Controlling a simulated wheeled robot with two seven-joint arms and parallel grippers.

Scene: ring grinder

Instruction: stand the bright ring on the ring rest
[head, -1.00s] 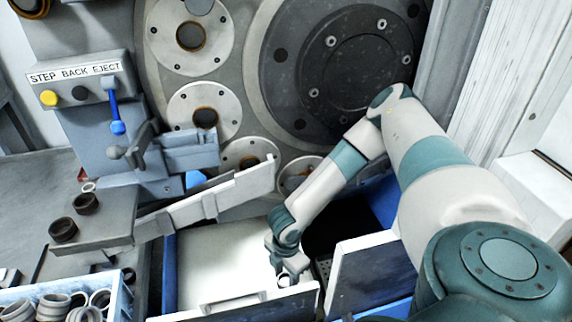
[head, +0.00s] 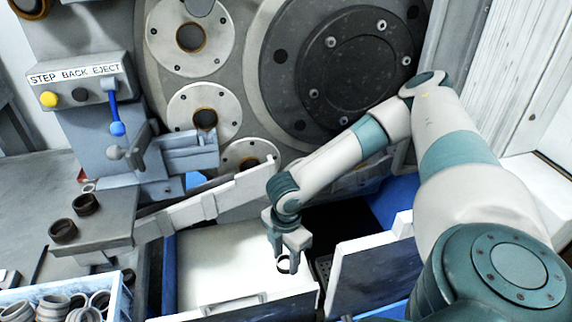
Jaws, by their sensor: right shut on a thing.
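My right gripper (head: 288,256) points down over the white-floored bin in front of the grinder. It is shut on a small bright ring (head: 283,265), which shows between its fingertips, above the bin's pale floor (head: 215,262). The fingers hide part of the ring. My left gripper is not in the head view. I cannot tell for certain which part is the ring rest.
A control box (head: 80,88) with a yellow button and blue lever stands at the left. Dark rings (head: 63,231) sit on a grey ledge. A bin of several rings (head: 75,305) is at the lower left. A sloping chute (head: 215,203) runs behind the gripper.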

